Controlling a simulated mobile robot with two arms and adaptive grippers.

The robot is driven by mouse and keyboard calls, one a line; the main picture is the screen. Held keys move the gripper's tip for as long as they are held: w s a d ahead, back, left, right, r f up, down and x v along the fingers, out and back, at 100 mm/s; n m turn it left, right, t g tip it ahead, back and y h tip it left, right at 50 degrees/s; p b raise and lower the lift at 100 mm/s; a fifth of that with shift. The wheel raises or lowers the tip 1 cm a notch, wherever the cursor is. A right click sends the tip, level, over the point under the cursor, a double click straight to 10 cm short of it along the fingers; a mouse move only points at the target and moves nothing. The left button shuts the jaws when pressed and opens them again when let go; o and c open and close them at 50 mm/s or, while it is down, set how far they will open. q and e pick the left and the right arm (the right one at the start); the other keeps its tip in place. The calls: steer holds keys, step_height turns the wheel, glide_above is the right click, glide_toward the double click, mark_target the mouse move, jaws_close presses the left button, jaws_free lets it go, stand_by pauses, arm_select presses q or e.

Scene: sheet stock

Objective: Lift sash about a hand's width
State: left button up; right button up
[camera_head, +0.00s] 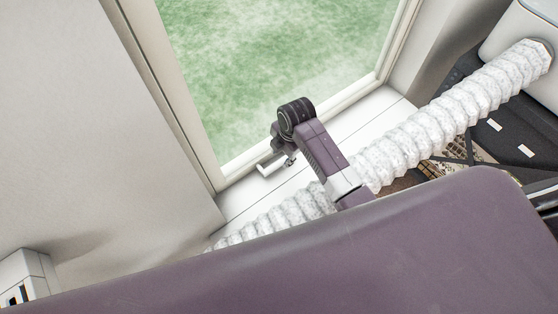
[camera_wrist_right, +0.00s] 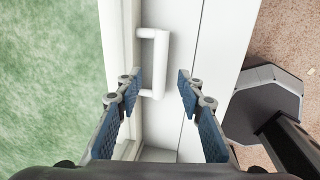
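The window sash (camera_head: 215,178) has a white frame around a pane showing blurred green. A white bar handle (camera_wrist_right: 160,62) sticks out from its bottom rail in the right wrist view. A pale piece by my fingers in the head view (camera_head: 266,168) looks like the same handle. My right gripper (camera_wrist_right: 160,84) is open, one finger to each side of the handle's line. The handle's near end lies about level with the fingertips, and neither finger visibly touches it. In the head view the right gripper (camera_head: 284,156) is small and partly hidden by its wrist. My left gripper is not in view.
A white ribbed hose (camera_head: 432,128) runs from a pale appliance (camera_head: 520,28) at upper right, passing close to my right arm. A white sill (camera_head: 365,118) lies below the window. A dark octagonal base with a pole (camera_wrist_right: 262,104) stands on the speckled floor.

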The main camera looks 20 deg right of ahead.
mark_target(279, 163)
steer(key=shift+w+a+f+b, duration=0.1)
steer(key=shift+w+f, duration=0.1)
steer(key=shift+f, duration=0.85)
steer(key=shift+w+a+f+b, duration=0.1)
steer(key=shift+w+f+b, duration=0.05)
steer(key=shift+f, duration=0.9)
steer(key=shift+w+f+b, duration=0.1)
steer(key=shift+w+f, duration=0.1)
steer(key=shift+f, duration=0.85)
steer(key=shift+c, duration=0.5)
jaws_close()
